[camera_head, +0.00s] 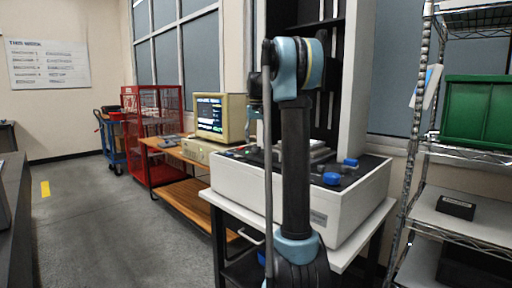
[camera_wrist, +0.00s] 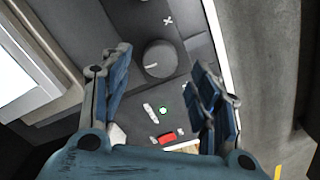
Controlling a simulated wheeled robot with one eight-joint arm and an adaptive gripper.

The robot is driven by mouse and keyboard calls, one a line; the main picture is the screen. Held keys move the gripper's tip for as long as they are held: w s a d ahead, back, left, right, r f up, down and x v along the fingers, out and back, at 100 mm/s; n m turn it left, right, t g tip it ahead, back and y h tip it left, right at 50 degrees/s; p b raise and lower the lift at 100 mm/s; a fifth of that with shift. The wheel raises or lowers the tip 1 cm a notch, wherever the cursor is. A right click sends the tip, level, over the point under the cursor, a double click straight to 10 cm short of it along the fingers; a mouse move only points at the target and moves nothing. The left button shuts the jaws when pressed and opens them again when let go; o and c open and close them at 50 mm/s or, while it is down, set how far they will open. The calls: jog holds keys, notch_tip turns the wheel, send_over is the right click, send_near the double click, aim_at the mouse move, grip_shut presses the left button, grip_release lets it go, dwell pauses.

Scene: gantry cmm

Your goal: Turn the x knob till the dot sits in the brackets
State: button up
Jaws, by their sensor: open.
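A dark grey round knob (camera_wrist: 158,58) with a white pointer line sits on a grey panel in the wrist view. A white x mark (camera_wrist: 168,20) is printed beside it. My gripper (camera_wrist: 160,61) is open, with one blue finger on each side of the knob in the picture; I cannot tell whether either touches it. The monitor (camera_head: 211,116) is lit on the bench in the head view, but I cannot make out a dot or brackets. In the head view my arm hides part of the machine.
A red button (camera_wrist: 166,138) and a small green-ringed light (camera_wrist: 166,111) are on the panel below the knob. The white machine base (camera_head: 341,215) carries blue parts (camera_head: 331,178) on top. A wire shelf with a green bin (camera_head: 477,112) stands at right. Floor at left is open.

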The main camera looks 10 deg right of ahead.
aim_at(256, 147)
notch_tip(256, 147, up, 8)
dwell(0.4)
jog(key=shift+r, duration=0.1)
jog(key=s+f+t, duration=0.1)
jog(key=s+f, duration=0.5)
jog(key=s, duration=0.7)
jog(key=s+f, duration=0.7)
jog(key=s, duration=0.5)
jog(key=s+f+t, duration=0.1)
jog(key=s+f, duration=1.8)
jog(key=f, duration=0.3)
jog(key=shift+s+n, duration=0.15)
jog(key=shift+n, duration=0.15)
jog(key=shift+w+f, duration=0.2)
jog(key=shift+w, duration=0.2)
